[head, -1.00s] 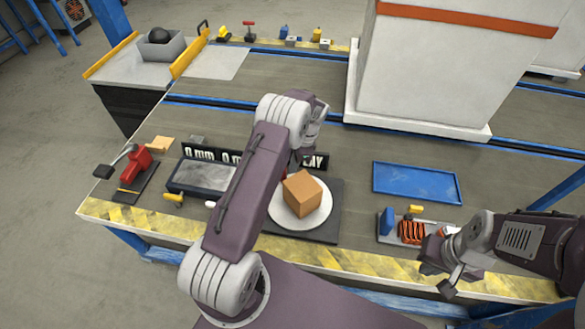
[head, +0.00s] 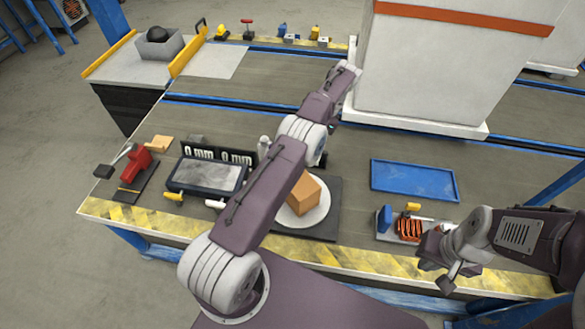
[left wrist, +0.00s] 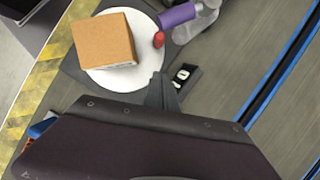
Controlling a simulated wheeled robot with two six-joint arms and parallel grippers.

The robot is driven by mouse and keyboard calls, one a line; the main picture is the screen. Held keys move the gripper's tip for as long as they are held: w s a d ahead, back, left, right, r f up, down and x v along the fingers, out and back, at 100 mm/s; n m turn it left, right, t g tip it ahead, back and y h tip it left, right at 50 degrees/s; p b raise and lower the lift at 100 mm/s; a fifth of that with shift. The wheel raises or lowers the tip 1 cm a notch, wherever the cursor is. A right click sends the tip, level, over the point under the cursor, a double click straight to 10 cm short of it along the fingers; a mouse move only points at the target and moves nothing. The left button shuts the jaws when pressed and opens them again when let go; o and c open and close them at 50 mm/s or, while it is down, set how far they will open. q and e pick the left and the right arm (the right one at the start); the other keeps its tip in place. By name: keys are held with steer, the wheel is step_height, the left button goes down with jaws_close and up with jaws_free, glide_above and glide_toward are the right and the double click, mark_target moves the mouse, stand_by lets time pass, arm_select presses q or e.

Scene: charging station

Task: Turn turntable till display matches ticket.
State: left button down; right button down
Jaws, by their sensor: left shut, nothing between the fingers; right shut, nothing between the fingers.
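The turntable has a white round plate (head: 292,222) on a dark square base (head: 325,225). A plain brown box (head: 305,193) stands on the plate. In the left wrist view the box (left wrist: 103,40) sits on the plate (left wrist: 140,75), with a red knob (left wrist: 158,39) at its rim. I cannot make out a ticket. My left gripper (left wrist: 160,78) is shut and empty, beside the plate in the wrist view. My right gripper (head: 448,282) is shut and empty at the front right edge.
A grey-faced tray (head: 208,175) lies left of the turntable, and a red clamp (head: 136,163) further left. A blue tray (head: 413,180) and a small fixture with an orange coil (head: 410,228) lie to the right. A large white cabinet (head: 430,70) stands behind.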

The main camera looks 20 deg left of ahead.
arm_select(q)
steer(key=shift+m, duration=0.3)
steer(key=d+b+x, duration=0.1)
steer(key=x, duration=0.3)
steer(key=d+b+x, duration=0.1)
steer(key=b+x, duration=0.1)
steer(key=x, duration=0.2)
steer(key=d+f+b+x, duration=0.1)
steer(key=x, duration=0.3)
steer(key=shift+a+f+b, duration=0.15)
steer(key=shift+f+b, duration=0.15)
steer(key=shift+b, duration=0.1)
steer(key=s+a, duration=0.1)
steer(key=a, duration=0.1)
steer(key=shift+s+a, duration=0.3)
steer(key=shift+s, duration=0.05)
steer(key=shift+s+a, duration=0.25)
steer(key=shift+a, duration=0.1)
